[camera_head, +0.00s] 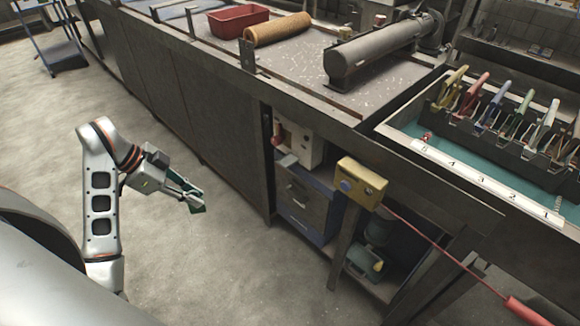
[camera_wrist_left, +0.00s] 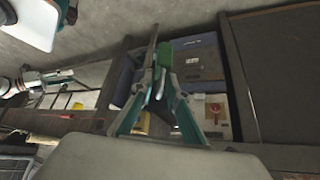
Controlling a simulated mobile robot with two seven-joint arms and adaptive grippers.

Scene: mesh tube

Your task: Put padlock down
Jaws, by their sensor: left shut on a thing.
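My left gripper (camera_head: 192,196) is shut on a small green thing, which I take to be the padlock (camera_head: 197,207). It is held in the air over the bare floor, left of the bench. In the left wrist view the green padlock (camera_wrist_left: 165,55) shows between the fingertips of the left gripper (camera_wrist_left: 159,75); a dark strip stands beside it. The fingers hide part of the padlock, so its full shape is unclear. What looks like my right gripper (camera_wrist_left: 55,77) shows small at the left of the wrist view; its finger state is unclear.
The bench edge runs along the right of the floor. A teal tray (camera_head: 400,125) holds a rack of coloured handles. A red bin (camera_head: 238,20) stands far back.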

